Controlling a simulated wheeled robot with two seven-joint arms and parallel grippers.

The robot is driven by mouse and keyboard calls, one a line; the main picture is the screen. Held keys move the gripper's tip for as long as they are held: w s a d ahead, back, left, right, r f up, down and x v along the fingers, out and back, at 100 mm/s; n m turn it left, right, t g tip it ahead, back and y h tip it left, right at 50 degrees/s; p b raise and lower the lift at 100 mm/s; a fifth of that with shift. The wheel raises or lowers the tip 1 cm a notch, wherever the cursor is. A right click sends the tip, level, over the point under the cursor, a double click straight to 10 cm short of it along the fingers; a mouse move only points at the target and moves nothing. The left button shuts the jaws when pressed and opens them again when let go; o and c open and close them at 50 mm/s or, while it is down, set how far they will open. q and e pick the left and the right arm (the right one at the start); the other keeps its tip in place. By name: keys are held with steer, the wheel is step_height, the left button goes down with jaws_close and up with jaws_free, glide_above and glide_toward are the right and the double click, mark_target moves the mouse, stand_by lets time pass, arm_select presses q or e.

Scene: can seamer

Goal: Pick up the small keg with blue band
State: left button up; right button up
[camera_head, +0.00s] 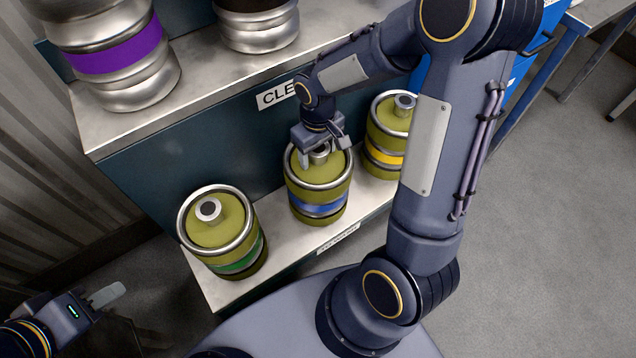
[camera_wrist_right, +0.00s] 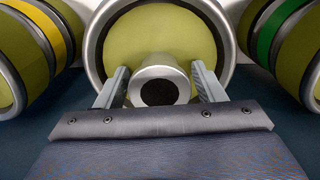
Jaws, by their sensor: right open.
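The small keg with the blue band (camera_head: 318,209) is olive green with steel rims. It stands upright on the lower shelf between two similar kegs. My right gripper (camera_head: 322,158) is over its top. In the right wrist view the gripper (camera_wrist_right: 160,88) is open, with one finger on each side of the keg's central neck (camera_wrist_right: 159,86). Small gaps seem to show between the fingers and the neck. My left gripper (camera_head: 108,296) is at the lower left, away from the kegs; its arm is cut off by the frame edge.
A green-banded keg (camera_head: 238,262) stands to the left and a yellow-banded keg (camera_head: 384,157) to the right on the lower shelf (camera_head: 288,262). Steel kegs, one with a purple band (camera_head: 118,52), stand on the upper shelf (camera_head: 200,72). Open floor (camera_head: 540,220) lies to the right.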

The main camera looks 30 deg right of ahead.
jaws_close()
stand_by(0.3)
steer(key=shift+w+r, duration=0.1)
steer(key=shift+r, duration=0.15)
